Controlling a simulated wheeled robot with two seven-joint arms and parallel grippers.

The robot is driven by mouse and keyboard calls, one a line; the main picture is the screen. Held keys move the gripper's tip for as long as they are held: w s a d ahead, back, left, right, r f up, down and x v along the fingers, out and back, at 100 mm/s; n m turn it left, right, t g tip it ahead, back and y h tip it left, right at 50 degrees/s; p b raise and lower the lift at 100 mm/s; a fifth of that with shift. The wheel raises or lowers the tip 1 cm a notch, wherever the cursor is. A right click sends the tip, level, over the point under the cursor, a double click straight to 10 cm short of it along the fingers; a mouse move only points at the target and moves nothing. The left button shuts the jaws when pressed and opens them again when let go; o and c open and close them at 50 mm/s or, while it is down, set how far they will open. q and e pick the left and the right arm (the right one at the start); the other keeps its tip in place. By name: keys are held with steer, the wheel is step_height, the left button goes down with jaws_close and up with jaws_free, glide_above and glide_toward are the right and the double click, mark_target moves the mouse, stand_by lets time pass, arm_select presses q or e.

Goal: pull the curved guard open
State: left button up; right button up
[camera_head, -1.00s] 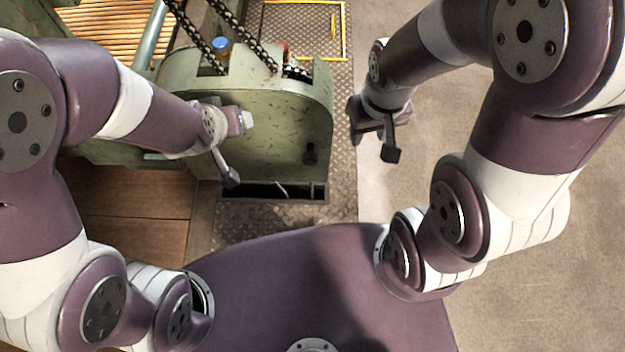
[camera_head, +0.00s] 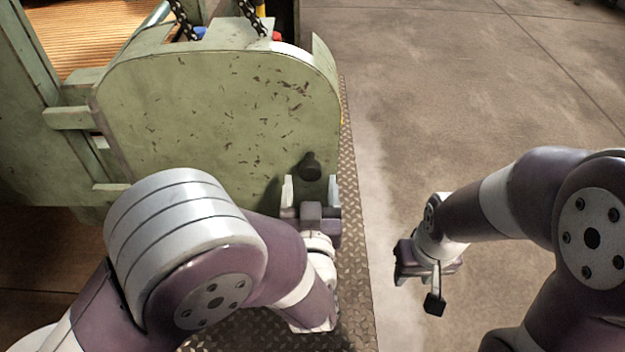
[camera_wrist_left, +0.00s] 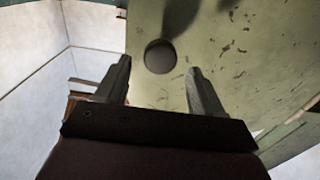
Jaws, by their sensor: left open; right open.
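The curved guard (camera_head: 210,100) is a worn green panel with a rounded top, upright against the machine, with no clear gap visible. A black round knob (camera_head: 311,166) sticks out low on its right side. My left gripper (camera_head: 311,188) is open just below and in front of the knob, its fingers to either side. In the left wrist view the knob (camera_wrist_left: 159,56) shows between the tips of my open left gripper (camera_wrist_left: 157,68), and the guard (camera_wrist_left: 245,55) fills the right side. The fingers do not visibly touch the knob. My right gripper (camera_head: 417,284) is open and empty, away to the right.
Chains (camera_head: 250,16) hang over the guard's top, near a blue and a red item. A slatted wooden surface (camera_head: 105,35) lies behind at the left. A diamond-plate strip (camera_head: 357,220) runs along the right side. The concrete floor (camera_head: 450,90) beyond is clear.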

mark_target(311, 174)
arm_select(q)
steer(key=w+b, duration=0.1)
steer(key=w, duration=0.3)
steer(key=shift+w+f, duration=0.1)
steer(key=shift+w, duration=0.35)
jaws_close()
steer(key=shift+s, duration=0.1)
